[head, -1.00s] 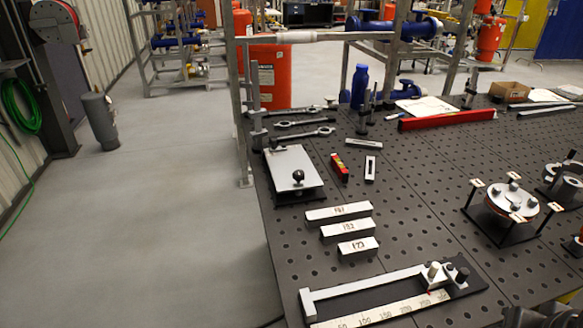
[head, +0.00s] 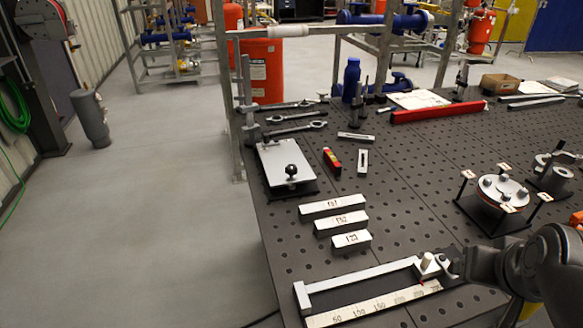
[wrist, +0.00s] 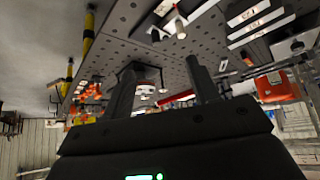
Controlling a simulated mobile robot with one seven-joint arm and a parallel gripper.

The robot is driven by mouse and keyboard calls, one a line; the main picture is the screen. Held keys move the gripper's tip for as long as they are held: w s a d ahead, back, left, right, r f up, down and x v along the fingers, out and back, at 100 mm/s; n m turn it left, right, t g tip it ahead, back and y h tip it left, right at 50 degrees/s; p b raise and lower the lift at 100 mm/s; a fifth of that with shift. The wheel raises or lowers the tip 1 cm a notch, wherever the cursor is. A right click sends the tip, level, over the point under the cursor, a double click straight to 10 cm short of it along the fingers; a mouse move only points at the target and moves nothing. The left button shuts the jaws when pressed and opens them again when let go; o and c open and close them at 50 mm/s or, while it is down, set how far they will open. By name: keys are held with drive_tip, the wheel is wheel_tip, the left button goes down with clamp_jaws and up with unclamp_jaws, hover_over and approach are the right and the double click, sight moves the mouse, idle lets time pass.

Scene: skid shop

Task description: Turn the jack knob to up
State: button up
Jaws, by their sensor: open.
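A black ball knob (head: 291,170) stands on a pale flat plate (head: 278,153) with a dark base, at the left edge of the dark perforated table. It is the only ball-shaped knob I can make out, but I cannot tell whether it is the jack knob. The plate also shows at the right edge of the wrist view (wrist: 300,42). My gripper (wrist: 161,82) is open in the wrist view, its two dark fingers apart with nothing between them. In the head view my arm is at the lower right, well apart from the knob, beside a sliding gauge (head: 360,279).
Several labelled bars (head: 340,222) lie between the plate and the gauge. A ruler (head: 372,305) lies at the front. A round flange on a stand (head: 503,189) is at the right.

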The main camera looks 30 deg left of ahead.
drive_tip(key=w+a+n+t+y, duration=0.1)
drive_tip(key=w+a+n+y, duration=0.15)
drive_tip(key=w+a, duration=0.7)
drive_tip(key=n+t+y, duration=0.3)
drive_tip(key=n+y, duration=0.1)
drive_tip(key=y, duration=0.1)
approach(292, 168)
drive_tip(key=shift+m, duration=0.25)
drive_tip(key=x, duration=1.1)
drive_tip(key=shift+c, duration=0.2)
drive_tip(key=c, duration=0.9)
drive_tip(key=shift+c, duration=0.2)
